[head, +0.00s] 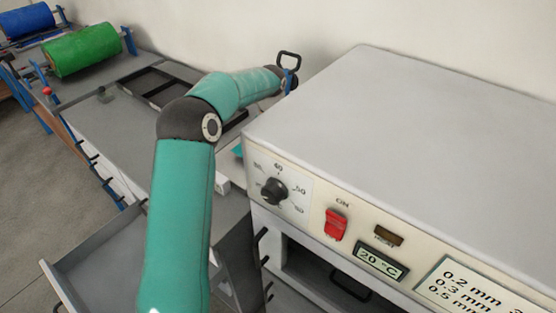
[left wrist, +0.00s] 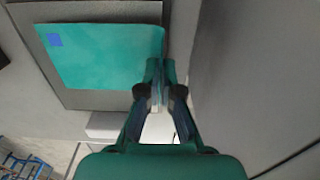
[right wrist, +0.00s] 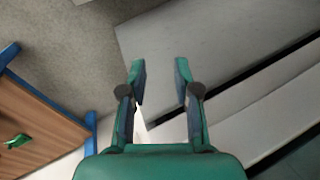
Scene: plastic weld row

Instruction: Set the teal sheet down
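The teal sheet (left wrist: 95,60), with a small blue square near one corner, is seen face-on over a grey plate (left wrist: 115,98) in the left wrist view. A small piece of teal shows beside the machine in the head view (head: 238,151). My left gripper (left wrist: 161,68) has its fingertips close together at the sheet's right edge. I cannot tell whether they touch or pinch it. In the head view the left fingers are hidden behind the machine's corner. My right gripper (right wrist: 160,68) is open and empty, above a grey surface.
A large pale machine (head: 420,110) with a dial, red switch and display fills the right. A white block (left wrist: 105,124) lies near the plate. An open grey drawer (head: 105,255) juts out at lower left. Green (head: 84,50) and blue (head: 27,20) rolls stand at the back left.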

